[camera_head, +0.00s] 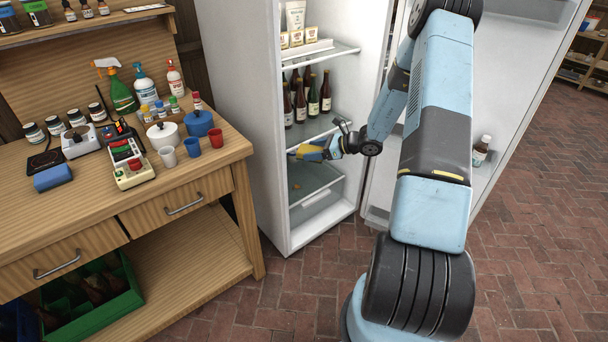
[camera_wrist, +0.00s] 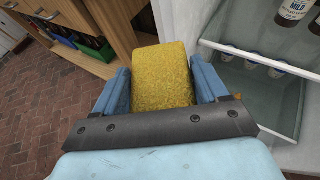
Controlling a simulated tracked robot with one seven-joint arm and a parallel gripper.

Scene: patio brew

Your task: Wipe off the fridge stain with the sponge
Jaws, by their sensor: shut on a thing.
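My gripper (camera_head: 328,150) is at the open front of the white fridge (camera_head: 246,110), below the bottle shelf. It is shut on a yellow sponge (camera_head: 311,153). In the wrist view the sponge (camera_wrist: 163,78) sits between the two blue fingers of my gripper (camera_wrist: 165,85), its far end sticking out past them. A small brownish stain (camera_head: 296,187) shows on the lower shelf inside the fridge, below and a little left of the sponge. In the wrist view I cannot make out the stain. The sponge appears apart from the stain.
Brown bottles (camera_head: 301,100) stand on the middle shelf. The open fridge door (camera_head: 490,110) is at the right, behind my arm. A wooden workbench (camera_head: 185,190) with spray bottles, pots and cups stands left of the fridge. A green crate (camera_head: 95,310) sits under it.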

